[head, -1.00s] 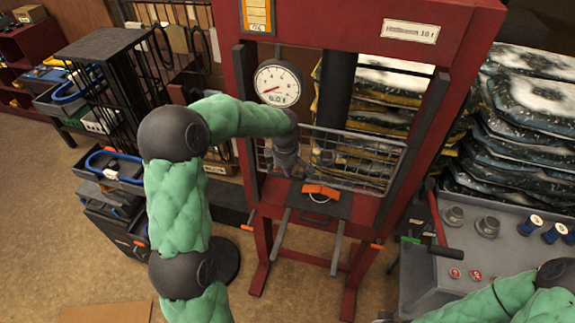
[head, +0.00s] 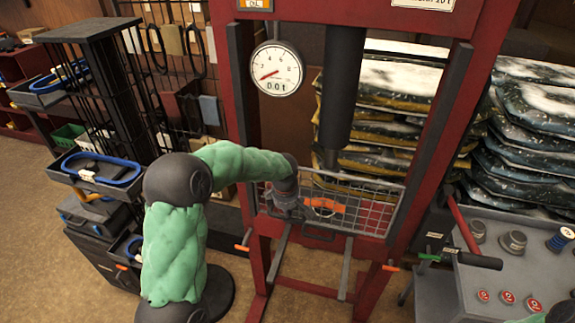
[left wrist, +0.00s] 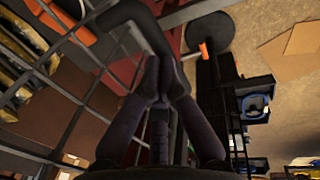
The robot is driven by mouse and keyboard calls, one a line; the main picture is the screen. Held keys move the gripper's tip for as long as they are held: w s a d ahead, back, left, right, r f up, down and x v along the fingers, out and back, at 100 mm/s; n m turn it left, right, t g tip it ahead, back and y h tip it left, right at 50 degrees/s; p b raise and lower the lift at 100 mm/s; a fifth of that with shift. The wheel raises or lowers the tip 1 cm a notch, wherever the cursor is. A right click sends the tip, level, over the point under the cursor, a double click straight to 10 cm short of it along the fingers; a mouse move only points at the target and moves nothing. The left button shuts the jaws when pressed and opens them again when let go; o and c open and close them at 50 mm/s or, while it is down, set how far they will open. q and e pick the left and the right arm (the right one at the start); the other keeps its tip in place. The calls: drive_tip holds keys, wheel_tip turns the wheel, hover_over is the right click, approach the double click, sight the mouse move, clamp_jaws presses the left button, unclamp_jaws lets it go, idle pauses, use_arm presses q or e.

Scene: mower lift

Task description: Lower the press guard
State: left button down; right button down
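The press guard (head: 362,212) is a grey wire-mesh panel across the front of the red press (head: 238,120). It stands low between the uprights, in front of the orange part (head: 326,205) on the press bed. My left gripper (head: 287,206) is at the guard's left part, by its lower edge. In the left wrist view, my left gripper's fingers (left wrist: 160,82) come together on a dark bar (left wrist: 145,25), which looks like the guard's handle. The mesh shows beside it. The fingers partly hide the bar. My right gripper is out of view.
A round gauge (head: 277,68) hangs left of the dark press ram (head: 342,90). Stacked sacks (head: 535,125) stand behind on the right. A grey control cart (head: 510,265) with buttons is at the lower right. Black racks and a blue-rimmed tray (head: 100,172) are at left.

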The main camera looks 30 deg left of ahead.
use_arm(q)
wheel_tip(320, 180, down, 2)
drive_tip(key=shift+b, duration=0.6)
drive_tip(key=shift+s, duration=0.1)
drive_tip(key=shift+d+f, duration=0.1)
drive_tip(key=shift+f, duration=0.05)
drive_tip(key=shift+s, duration=0.1)
